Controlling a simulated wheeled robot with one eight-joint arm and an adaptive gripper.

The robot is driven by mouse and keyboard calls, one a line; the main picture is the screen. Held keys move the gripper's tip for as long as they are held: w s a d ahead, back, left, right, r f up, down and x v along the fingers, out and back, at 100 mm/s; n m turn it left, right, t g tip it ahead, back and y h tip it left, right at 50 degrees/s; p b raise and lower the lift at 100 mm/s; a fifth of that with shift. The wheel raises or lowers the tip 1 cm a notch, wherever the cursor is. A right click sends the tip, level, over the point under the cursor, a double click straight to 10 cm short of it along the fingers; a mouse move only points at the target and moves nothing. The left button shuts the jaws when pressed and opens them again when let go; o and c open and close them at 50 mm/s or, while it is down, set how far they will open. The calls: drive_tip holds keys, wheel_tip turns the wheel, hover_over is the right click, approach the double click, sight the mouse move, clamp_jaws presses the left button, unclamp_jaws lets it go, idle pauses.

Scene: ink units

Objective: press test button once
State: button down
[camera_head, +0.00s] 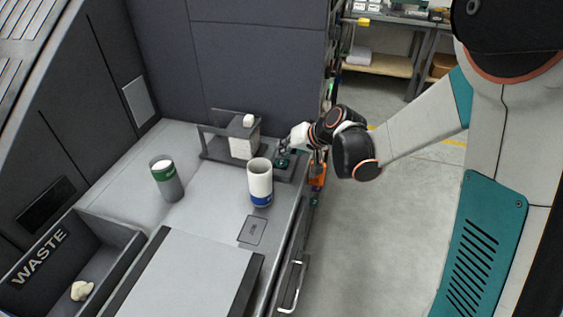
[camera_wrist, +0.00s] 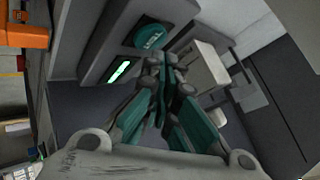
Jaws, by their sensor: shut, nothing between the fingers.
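The test button (camera_wrist: 153,37) is a round teal button with lettering on a grey housing, at the top middle of the wrist view. A small lit green-white display (camera_wrist: 118,72) sits beside it on the same housing. My gripper (camera_wrist: 158,62) is shut and empty, its fingertips just below the button in the picture; I cannot tell whether they touch it. In the head view my gripper (camera_head: 284,160) is at the right end of the grey device (camera_head: 217,149) at the back of the bench, and the button is hardly distinguishable there.
A white cup with a blue band (camera_head: 260,182) stands in front of the device. A grey cup with a green band (camera_head: 167,180) stands left. A waste bin (camera_head: 118,272) holds a crumpled pale piece (camera_head: 81,291). An orange part (camera_head: 318,173) is at the bench's right edge.

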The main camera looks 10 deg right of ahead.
sight(284, 161)
drive_tip(key=shift+f+b, duration=0.4)
drive_tip(key=shift+f, duration=0.05)
drive_tip(key=shift+f+b, duration=0.4)
drive_tip(key=shift+f, duration=0.05)
idle(0.8)
drive_tip(key=shift+r, duration=0.1)
drive_tip(key=shift+r+p, duration=0.6)
drive_tip(key=shift+r, duration=0.2)
drive_tip(key=shift+r, duration=0.15)
drive_tip(key=shift+r+p, duration=1.75)
drive_tip(key=shift+r, duration=0.6)
